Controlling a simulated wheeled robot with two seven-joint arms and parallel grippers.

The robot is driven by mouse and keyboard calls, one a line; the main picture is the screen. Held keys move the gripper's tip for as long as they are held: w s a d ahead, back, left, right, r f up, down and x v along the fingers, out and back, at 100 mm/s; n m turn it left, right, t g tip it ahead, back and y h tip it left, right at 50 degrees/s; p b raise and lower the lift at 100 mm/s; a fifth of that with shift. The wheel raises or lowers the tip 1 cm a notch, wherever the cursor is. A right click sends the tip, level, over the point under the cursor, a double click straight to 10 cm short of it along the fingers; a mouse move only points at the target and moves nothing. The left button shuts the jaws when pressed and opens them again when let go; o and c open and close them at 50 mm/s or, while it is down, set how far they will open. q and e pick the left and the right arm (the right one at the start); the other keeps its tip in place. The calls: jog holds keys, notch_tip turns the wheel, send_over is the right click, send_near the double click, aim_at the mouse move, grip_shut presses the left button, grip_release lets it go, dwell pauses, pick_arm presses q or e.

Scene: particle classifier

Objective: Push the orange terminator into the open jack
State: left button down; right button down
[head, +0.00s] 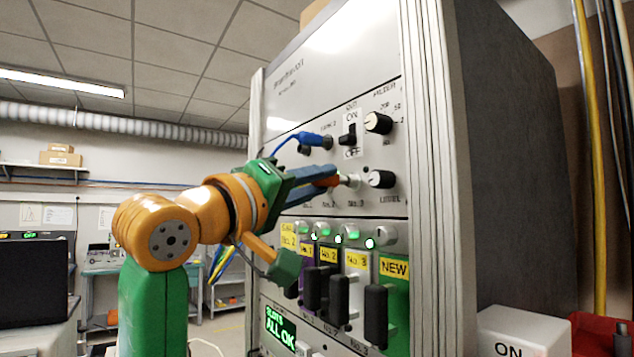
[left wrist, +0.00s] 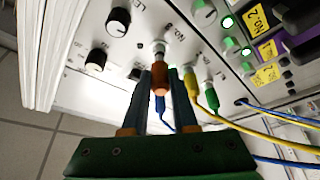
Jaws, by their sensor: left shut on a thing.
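The orange terminator (head: 334,181) is between the blue fingers of my left gripper (head: 325,177), in front of the grey upper panel. In the left wrist view the terminator (left wrist: 160,80) points at a silver jack (left wrist: 159,48), with the gripper fingers (left wrist: 161,92) on either side of it. The jack (head: 352,181) also shows in the head view, just right of the terminator's tip. Tip and jack look in line and very close or touching; I cannot tell how far in the tip is. My right gripper is not in view.
A blue plug (head: 309,139) with its cable sits above the gripper. A yellow plug (left wrist: 192,84) and a green plug (left wrist: 211,90) are close beside the fingers. Black knobs (head: 381,179) are right of the jack. Modules with black handles (head: 376,315) stand below.

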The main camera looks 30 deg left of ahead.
pick_arm(q)
jog(key=shift+w+d, duration=0.35)
jog(key=shift+w, duration=0.5)
dwell(0.5)
jog(key=shift+r+p, duration=0.1)
jog(key=shift+p, duration=0.2)
jog(key=c, duration=0.9)
grip_release()
jog(key=shift+o, duration=1.4)
jog(key=shift+w+d, duration=0.1)
jog(key=shift+w, duration=0.2)
jog(key=b+v, duration=0.4)
jog(key=v, duration=0.3)
